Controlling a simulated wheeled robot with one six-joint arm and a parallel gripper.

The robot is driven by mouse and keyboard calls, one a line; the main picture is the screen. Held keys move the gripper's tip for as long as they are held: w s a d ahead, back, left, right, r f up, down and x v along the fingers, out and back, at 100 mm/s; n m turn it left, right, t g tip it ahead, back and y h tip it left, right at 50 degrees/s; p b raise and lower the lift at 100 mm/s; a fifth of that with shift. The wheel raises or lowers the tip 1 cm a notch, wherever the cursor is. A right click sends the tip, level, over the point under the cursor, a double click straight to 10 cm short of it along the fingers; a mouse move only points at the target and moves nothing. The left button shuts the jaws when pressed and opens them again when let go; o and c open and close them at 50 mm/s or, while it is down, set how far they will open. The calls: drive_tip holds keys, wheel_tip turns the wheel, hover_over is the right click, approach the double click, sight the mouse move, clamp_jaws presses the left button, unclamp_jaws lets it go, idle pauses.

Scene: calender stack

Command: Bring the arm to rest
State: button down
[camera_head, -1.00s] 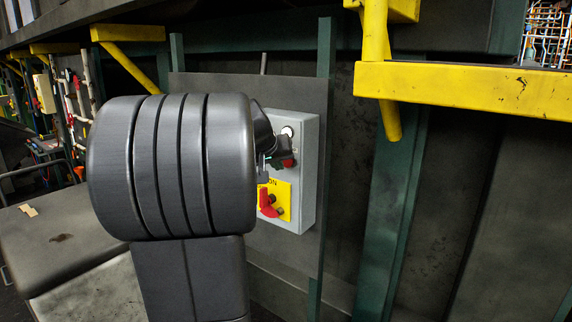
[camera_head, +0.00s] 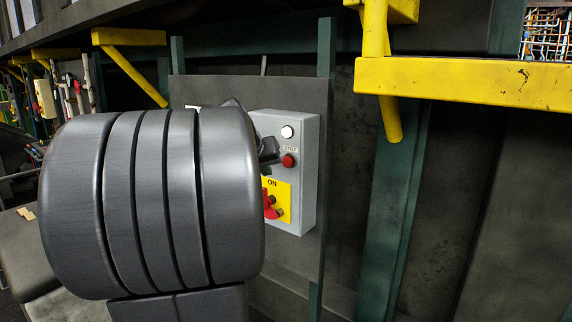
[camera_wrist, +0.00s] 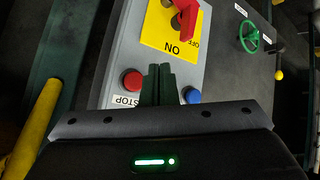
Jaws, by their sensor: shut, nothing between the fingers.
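My arm's large dark grey rounded link fills the left of the head view. My gripper (camera_head: 268,152) shows only in part beside it, in front of the grey control box (camera_head: 307,175); the link hides the rest. In the wrist view my gripper (camera_wrist: 160,84) has its dark green fingers together, with nothing between them. They appear over the box face, between the red STOP button (camera_wrist: 132,80) and a blue button (camera_wrist: 192,96). I cannot tell the exact gap to the box.
The box carries a white button (camera_head: 287,132) and a red rotary switch (camera_head: 271,207) on a yellow plate (camera_head: 283,190). A yellow beam (camera_head: 465,82) juts out at upper right. A green handwheel (camera_wrist: 249,37) shows in the wrist view.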

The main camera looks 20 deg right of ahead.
drive_tip(key=shift+w+d, duration=0.1)
drive_tip(key=shift+s+a+b, duration=0.2)
drive_tip(key=shift+s+a, duration=0.45)
drive_tip(key=shift+a, duration=0.2)
drive_tip(key=shift+s+a+b, duration=0.15)
drive_tip(key=shift+s+a, duration=0.5)
drive_tip(key=shift+a, duration=0.15)
